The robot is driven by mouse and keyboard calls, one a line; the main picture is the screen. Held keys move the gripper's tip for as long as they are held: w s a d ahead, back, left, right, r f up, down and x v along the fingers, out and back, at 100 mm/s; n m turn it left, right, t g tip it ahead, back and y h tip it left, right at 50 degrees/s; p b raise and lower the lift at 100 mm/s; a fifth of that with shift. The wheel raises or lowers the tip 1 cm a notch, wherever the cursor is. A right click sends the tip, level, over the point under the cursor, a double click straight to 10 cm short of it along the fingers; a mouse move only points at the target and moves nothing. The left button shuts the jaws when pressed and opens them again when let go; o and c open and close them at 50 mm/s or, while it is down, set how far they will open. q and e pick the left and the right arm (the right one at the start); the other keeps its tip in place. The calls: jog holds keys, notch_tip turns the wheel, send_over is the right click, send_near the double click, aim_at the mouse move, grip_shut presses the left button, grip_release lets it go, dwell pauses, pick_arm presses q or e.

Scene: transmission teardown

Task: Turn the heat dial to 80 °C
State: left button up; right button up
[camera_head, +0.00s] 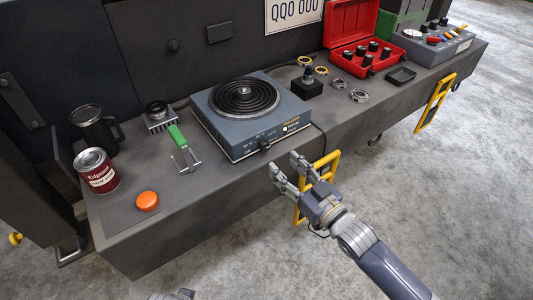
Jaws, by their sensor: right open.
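The hot plate is a blue-grey box (213,122) with a black coil on top, standing on the dark workbench. Its front panel carries small printed temperature marks and a small dark dial (264,145). The dial's pointer and the exact numbers are too small to read. My right gripper (283,167) is open and empty, just in front of and below the panel, with its fingertips apart from the dial. At the bottom edge, a small grey piece that may be part of my left arm shows; no left gripper fingers are visible.
On the bench (180,222) are a green-handled puller (180,145), a can (96,171), a dark mug (95,126) and an orange cap (147,201). A red case (350,28) stands at the back right. A yellow handle (329,162) sits on the bench front beside my right gripper.

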aim_at(266, 147)
jog(key=b+x, duration=0.1)
jog(key=x, duration=0.6)
pick_arm(q)
jog(key=shift+w+r, duration=0.15)
jog(key=shift+r, duration=2.25)
pick_arm(e)
jog(key=shift+x, duration=0.8)
jog(key=shift+s, duration=0.1)
jog(key=shift+c, duration=0.5)
jog(key=c, duration=1)
